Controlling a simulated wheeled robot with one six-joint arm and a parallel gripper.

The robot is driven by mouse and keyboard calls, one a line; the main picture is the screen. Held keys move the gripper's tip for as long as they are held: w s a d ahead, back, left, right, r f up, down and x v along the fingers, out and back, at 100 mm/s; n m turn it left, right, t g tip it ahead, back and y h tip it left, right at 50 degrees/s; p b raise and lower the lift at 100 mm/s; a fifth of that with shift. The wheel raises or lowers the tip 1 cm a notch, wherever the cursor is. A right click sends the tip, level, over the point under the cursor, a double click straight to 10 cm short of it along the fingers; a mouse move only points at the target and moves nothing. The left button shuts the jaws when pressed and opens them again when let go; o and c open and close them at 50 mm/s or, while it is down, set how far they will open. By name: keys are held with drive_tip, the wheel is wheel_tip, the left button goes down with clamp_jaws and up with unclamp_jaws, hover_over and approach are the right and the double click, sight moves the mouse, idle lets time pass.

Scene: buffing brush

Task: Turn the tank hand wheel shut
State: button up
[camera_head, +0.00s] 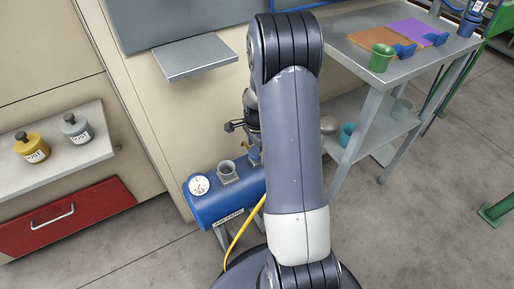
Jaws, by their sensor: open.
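The blue tank (222,208) lies low in front of the cream wall, left of my arm. A round white gauge (199,185) is at its left end, and a grey cup-like fitting (228,172) stands on top. A small blue part (254,158) shows beside my arm; I cannot tell whether it is the hand wheel. No hand wheel is clearly visible, and my arm hides the tank's right part. My gripper (233,126) sticks out left of the arm, above the tank in the picture. It is open, with nothing seen in it, and mostly hidden.
A yellow hose (243,236) runs down from the tank. A metal shelf (187,58) juts from the wall above. A red drawer (68,219) and a shelf with two dust bottles (74,128) are left. A grey table (350,28) stands right. The right floor is mostly open.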

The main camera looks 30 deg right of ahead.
sight(257, 151)
wheel_tip(257, 151, up, 11)
drive_tip(key=p, duration=0.2)
drive_tip(key=shift+p, duration=0.4)
drive_tip(key=shift+f, duration=0.1)
wheel_tip(257, 151, down, 11)
drive_tip(key=b, duration=0.2)
drive_tip(key=shift+b, duration=0.4)
